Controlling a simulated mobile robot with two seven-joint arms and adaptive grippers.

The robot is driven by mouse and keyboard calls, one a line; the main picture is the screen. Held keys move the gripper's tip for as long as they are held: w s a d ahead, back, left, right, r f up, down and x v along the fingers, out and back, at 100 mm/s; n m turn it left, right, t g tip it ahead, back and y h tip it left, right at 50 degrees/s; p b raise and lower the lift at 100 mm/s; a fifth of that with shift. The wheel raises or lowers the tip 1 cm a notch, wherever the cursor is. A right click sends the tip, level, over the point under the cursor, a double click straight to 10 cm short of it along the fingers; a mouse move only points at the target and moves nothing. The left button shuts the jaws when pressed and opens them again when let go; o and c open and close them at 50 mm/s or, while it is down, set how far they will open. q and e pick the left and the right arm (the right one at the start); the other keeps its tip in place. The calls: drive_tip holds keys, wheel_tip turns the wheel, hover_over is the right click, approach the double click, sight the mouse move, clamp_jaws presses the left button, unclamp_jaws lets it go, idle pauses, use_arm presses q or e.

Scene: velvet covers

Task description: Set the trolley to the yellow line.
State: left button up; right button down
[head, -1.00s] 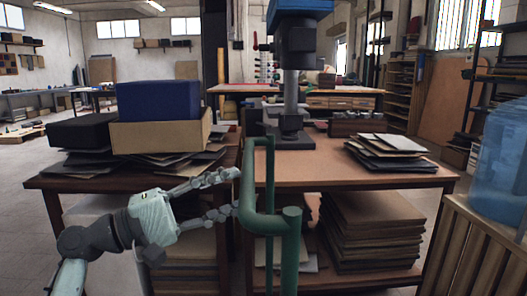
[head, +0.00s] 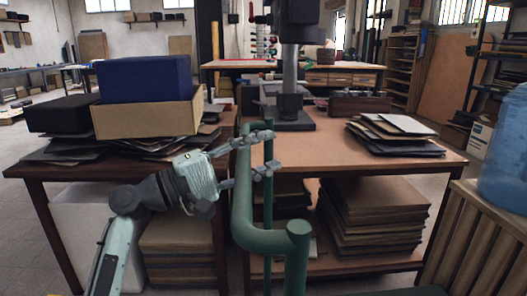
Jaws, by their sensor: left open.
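The trolley shows as a green tubular handle (head: 243,205) in the lower middle, with an upright left tube, a thinner upright beside it and a bent lower bar ending in a round cap. Its deck and wheels are not clearly seen. My left gripper (head: 264,153) is open. Its two fingers, one above the other, reach across the upper part of the left tube. I cannot tell whether they touch it. A small yellow patch at the bottom left edge may be the yellow line, but too little shows to be sure. My right gripper is out of view.
Ahead, a left table (head: 40,170) bears a blue box (head: 150,80) in a cardboard tray and dark sheets. A right table (head: 330,155) bears a drill press (head: 290,75) and stacked sheets. A slatted wooden crate (head: 480,240) with a blue water bottle (head: 505,150) stands at right.

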use_arm(q)
drive_tip(key=shift+w+d, duration=0.1)
clamp_jaws()
idle(0.7)
